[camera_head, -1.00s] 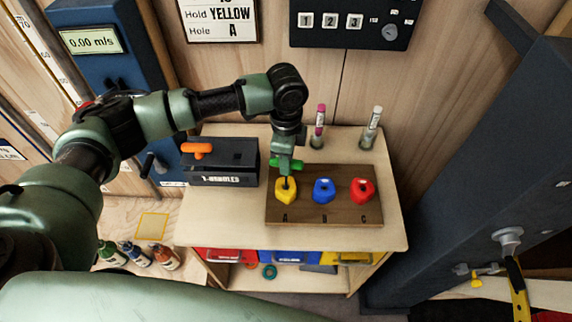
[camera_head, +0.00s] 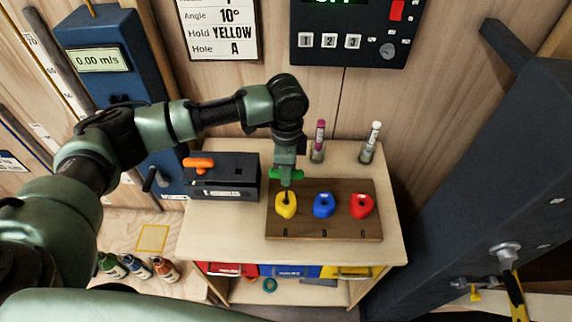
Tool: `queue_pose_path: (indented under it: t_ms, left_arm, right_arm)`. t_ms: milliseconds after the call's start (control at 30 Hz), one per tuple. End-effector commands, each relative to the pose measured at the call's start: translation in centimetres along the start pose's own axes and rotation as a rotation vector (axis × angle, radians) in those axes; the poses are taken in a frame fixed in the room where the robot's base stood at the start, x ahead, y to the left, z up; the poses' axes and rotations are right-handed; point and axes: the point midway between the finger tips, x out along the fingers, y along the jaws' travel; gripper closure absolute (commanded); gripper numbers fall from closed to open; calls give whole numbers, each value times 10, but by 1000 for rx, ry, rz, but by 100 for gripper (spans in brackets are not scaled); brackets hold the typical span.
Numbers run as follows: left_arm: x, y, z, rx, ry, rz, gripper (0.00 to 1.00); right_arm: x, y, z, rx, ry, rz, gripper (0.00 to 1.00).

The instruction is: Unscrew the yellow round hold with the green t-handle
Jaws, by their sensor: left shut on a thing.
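The yellow round hold (camera_head: 286,207) sits at position A on the brown wooden board (camera_head: 325,230), left of the blue hold (camera_head: 323,206) and the red hold (camera_head: 361,206). My left gripper (camera_head: 285,170) points down above the yellow hold and is shut on the green t-handle (camera_head: 288,175). The handle's dark shaft reaches down to the top of the yellow hold. How deep the tip sits cannot be told. My right gripper is not in view.
A black t-handle box (camera_head: 222,182) with an orange t-handle (camera_head: 199,163) stands left of the board. Two brush-like tools in holders (camera_head: 318,150) stand behind it. A dark blue beam (camera_head: 470,160) rises at right.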

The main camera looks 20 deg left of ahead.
Motion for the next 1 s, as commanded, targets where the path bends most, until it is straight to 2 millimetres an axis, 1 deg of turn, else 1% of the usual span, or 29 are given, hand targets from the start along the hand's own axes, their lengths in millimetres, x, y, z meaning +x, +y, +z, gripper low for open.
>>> queue_pose_path:
  t_ms: [33,233,333,1000]
  left_arm:
    - [-5,1,0,62,0,3,100]
    - [-3,0,0,343,1,1,100]
    - [0,0,0,488,0,-1,100]
    - [0,-1,-1,1475,-2,-2,100]
  right_arm:
    - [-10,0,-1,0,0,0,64]
    - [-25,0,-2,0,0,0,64]
    - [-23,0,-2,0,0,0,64]
    - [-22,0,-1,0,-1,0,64]
